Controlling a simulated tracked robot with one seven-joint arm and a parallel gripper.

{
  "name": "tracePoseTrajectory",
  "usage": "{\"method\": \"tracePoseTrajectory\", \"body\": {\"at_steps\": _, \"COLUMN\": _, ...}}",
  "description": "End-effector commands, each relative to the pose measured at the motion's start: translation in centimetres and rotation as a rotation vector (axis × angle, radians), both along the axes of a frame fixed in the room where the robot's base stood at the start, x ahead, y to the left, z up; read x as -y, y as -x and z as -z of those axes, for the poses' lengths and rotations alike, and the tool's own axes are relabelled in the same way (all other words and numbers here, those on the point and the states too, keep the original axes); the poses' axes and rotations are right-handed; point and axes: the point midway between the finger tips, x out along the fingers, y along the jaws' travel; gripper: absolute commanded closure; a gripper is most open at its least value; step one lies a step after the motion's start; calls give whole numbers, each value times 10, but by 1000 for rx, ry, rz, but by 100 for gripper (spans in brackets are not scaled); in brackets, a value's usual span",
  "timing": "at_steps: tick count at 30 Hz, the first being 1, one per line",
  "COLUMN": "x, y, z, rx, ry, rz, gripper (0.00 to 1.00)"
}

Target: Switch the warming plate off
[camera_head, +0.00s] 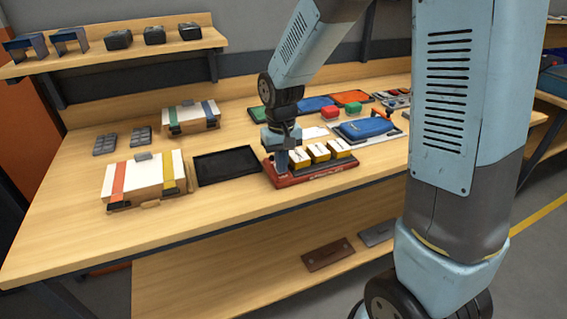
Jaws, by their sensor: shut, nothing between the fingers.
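My gripper (281,158) is shut and points down at the left end of a red base (305,179) on the wooden bench. Several white-and-yellow blocks (319,152) stand in a row on this base. My gripper partly covers the leftmost block, and I cannot tell whether the fingertips touch anything. A flat black plate or tray (226,166) lies just left of the red base. I cannot tell for sure which of these is the warming plate, and no switch or lamp is clear at this size.
Two white-topped boxes with coloured straps, a nearer one (145,178) and a farther one (191,117), stand on the left. A blue pouch (366,128) and coloured trays lie right of my gripper. My own arm hides the bench's right part. The front left of the bench is clear.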

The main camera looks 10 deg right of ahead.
Motion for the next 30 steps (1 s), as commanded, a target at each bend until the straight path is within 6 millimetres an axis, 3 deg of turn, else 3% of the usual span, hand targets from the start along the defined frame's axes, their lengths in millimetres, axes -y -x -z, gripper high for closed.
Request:
{"method": "tracePoseTrajectory", "body": {"at_steps": 5, "x": -1, "y": -2, "z": 4, "rx": -4, "ry": 0, "rz": -1, "gripper": 100}}
{"method": "tracePoseTrajectory", "body": {"at_steps": 11, "x": 0, "y": 0, "z": -12, "rx": 2, "ry": -2, "rz": -1, "gripper": 100}}
{"method": "tracePoseTrajectory", "body": {"at_steps": 30, "x": 8, "y": 23, "z": -123, "rx": 4, "ry": -1, "rz": 0, "gripper": 100}}
